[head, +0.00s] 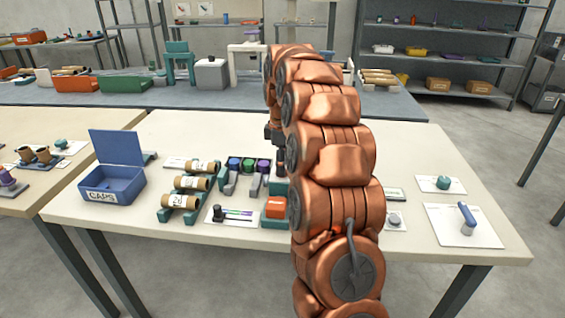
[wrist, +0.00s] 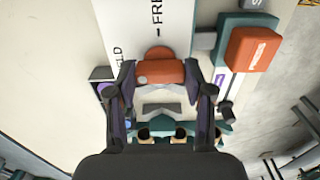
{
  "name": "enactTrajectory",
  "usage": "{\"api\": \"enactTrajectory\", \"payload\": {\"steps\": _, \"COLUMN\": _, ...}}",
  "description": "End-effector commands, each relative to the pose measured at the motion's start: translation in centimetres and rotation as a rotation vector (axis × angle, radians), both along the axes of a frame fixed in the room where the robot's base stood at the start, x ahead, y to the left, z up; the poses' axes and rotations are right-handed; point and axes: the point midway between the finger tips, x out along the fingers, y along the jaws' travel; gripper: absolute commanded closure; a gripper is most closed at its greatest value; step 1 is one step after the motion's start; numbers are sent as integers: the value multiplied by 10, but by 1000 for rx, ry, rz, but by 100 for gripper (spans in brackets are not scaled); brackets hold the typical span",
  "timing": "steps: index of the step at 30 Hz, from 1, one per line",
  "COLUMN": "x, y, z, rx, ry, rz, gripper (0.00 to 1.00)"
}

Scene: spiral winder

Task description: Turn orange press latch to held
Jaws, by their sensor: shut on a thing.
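The orange press latch (wrist: 160,72) shows in the wrist view as a short bar lying crosswise, with a rounded orange part just above it in the picture. My gripper (wrist: 161,76) has one dark finger at each end of the bar and is shut on it. A pale plate (wrist: 150,22) beyond the latch carries partly cut-off lettering: "FRE" at the top and "ELD" to the left. In the head view my copper arm hides the latch and most of my gripper.
An orange-red block (wrist: 252,50) on a teal base sits right of the latch; it also shows in the head view (head: 277,207). Cardboard rolls (head: 181,201) on teal cradles and a blue CAPS box (head: 112,186) stand left. The white table (head: 400,150) has free room behind.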

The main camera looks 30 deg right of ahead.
Motion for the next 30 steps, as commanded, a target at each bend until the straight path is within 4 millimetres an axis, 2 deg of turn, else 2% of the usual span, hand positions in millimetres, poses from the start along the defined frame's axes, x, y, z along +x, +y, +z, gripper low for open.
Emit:
{"api": "enactTrajectory", "payload": {"steps": 15, "x": -1, "y": 1, "z": -1, "rx": 2, "ry": 4, "rz": 18, "gripper": 83}}
{"api": "enactTrajectory", "payload": {"steps": 16, "x": -1, "y": 1, "z": -1, "rx": 2, "ry": 4, "rz": 18, "gripper": 45}}
{"api": "enactTrajectory", "payload": {"steps": 22, "x": 0, "y": 0, "z": -1, "rx": 1, "ry": 2, "rz": 17, "gripper": 24}}
{"api": "enactTrajectory", "payload": {"steps": 30, "x": 0, "y": 0, "z": 0, "rx": 1, "ry": 1, "rz": 16, "gripper": 23}}
